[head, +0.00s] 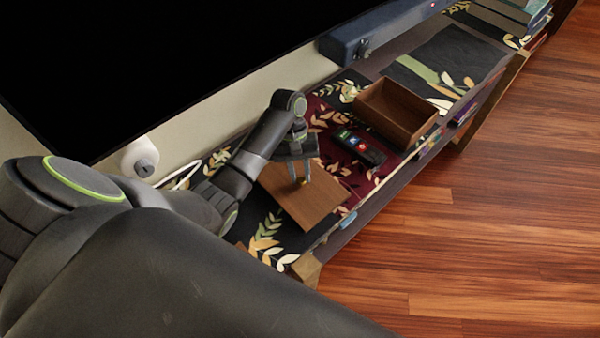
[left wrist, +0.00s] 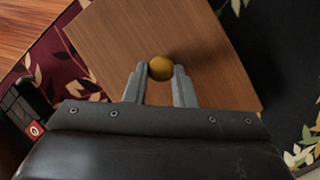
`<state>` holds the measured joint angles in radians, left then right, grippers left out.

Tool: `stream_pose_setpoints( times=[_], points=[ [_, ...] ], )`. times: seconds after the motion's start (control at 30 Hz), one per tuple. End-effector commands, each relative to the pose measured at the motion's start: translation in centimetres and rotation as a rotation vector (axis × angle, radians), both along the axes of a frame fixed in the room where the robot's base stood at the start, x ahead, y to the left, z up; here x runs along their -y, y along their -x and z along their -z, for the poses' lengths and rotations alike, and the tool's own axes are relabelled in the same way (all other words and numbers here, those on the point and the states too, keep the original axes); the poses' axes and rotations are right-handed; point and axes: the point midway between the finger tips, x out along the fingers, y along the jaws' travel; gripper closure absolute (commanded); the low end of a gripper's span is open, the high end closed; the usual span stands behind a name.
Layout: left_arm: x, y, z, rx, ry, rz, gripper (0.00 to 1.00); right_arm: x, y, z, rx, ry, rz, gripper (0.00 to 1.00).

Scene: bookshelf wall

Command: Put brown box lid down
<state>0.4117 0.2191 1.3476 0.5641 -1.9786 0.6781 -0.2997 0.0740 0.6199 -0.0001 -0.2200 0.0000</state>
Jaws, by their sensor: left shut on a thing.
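The brown box lid (head: 301,204) is a flat wooden panel with a round brass knob (left wrist: 161,68). It lies over the patterned cloth on the low shelf, at or just above its surface; I cannot tell if it touches. My left gripper (head: 301,181) is shut on the knob from above, and the two fingers flank the knob in the left wrist view (left wrist: 160,85). The open brown box (head: 396,112) stands farther along the shelf, apart from the lid, and looks empty. My right gripper does not show.
A dark remote (head: 360,147) with coloured buttons lies between the lid and the box. A dark soundbar (head: 380,28) and a large black screen (head: 150,50) stand behind. The shelf's front edge runs close by the lid, with open wooden floor (head: 480,220) beyond.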

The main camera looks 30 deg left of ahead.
Motion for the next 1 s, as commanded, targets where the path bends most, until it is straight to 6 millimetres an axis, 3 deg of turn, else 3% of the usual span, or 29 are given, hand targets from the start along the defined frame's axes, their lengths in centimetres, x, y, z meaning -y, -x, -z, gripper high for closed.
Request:
stream_pose_setpoints(
  times=[0.1, 0.13, 0.27, 0.67, 0.87, 1.0],
  points=[
    [0.0, 0.0, 0.1, 0.000, 0.001, 0.000, 1.00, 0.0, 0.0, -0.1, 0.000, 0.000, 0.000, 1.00],
    [0.0, 0.0, 0.2, 0.000, 0.001, -0.001, 0.73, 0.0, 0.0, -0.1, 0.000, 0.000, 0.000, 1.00],
    [0.0, 0.0, 0.2, 0.000, 0.000, 0.000, 0.56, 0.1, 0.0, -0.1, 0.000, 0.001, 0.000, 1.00],
    [0.0, 0.0, -0.1, 0.000, 0.000, 0.001, 0.55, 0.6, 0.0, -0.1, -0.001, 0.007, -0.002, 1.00],
    [-0.7, -0.6, -2.3, 0.002, -0.001, 0.000, 0.55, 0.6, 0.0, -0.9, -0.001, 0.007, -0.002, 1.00],
    [-1.3, -1.1, -4.5, 0.000, -0.002, -0.001, 0.55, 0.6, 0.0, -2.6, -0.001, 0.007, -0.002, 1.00]
  ],
)
